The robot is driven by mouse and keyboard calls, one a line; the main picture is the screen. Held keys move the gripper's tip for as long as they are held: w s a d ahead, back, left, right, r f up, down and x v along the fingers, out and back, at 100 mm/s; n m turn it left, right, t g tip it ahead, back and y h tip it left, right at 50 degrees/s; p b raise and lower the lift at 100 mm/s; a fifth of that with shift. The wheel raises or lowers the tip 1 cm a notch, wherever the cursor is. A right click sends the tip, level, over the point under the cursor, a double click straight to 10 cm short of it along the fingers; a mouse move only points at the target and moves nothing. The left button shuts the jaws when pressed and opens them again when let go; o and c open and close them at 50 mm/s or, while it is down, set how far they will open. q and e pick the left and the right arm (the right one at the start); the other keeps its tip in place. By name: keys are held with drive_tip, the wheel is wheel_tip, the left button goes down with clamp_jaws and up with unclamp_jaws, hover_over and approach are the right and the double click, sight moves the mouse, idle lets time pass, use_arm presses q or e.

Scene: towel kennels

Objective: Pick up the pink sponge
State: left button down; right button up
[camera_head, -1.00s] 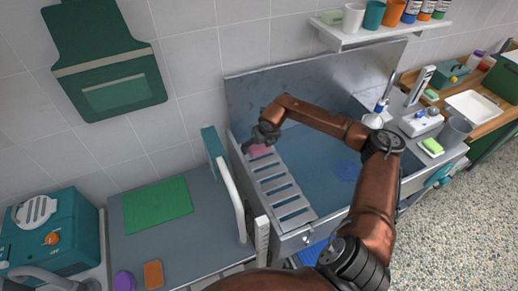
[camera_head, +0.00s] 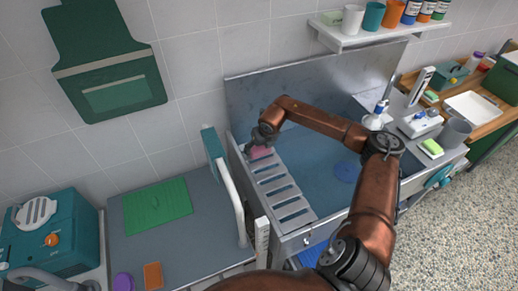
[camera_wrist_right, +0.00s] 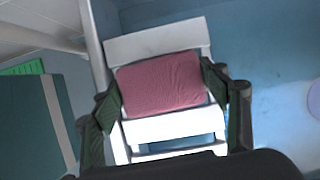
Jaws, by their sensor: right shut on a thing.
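The pink sponge (camera_head: 261,152) is at the far end of the slatted rack in the sink. In the right wrist view the sponge (camera_wrist_right: 163,83) fills the space between the two fingers of my right gripper (camera_wrist_right: 168,100). The right gripper, also in the head view (camera_head: 262,142), is shut on the sponge from its two sides. The sponge is over the pale slats; I cannot tell whether it still touches them. My left gripper is not in view.
The slatted rack (camera_head: 278,190) lies along the left side of the steel sink (camera_head: 320,165). A blue round thing (camera_head: 347,172) lies in the basin. A green mat (camera_head: 157,205) lies on the counter.

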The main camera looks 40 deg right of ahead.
drive_tip(key=shift+r, duration=0.1)
drive_tip(key=shift+r, duration=0.2)
wheel_tip(320, 180, up, 3)
drive_tip(key=shift+s+a+r, duration=0.1)
drive_tip(key=s+a+r, duration=0.9)
drive_tip(key=s, duration=0.1)
drive_tip(key=shift+s, duration=0.2)
drive_tip(key=shift+r, duration=0.1)
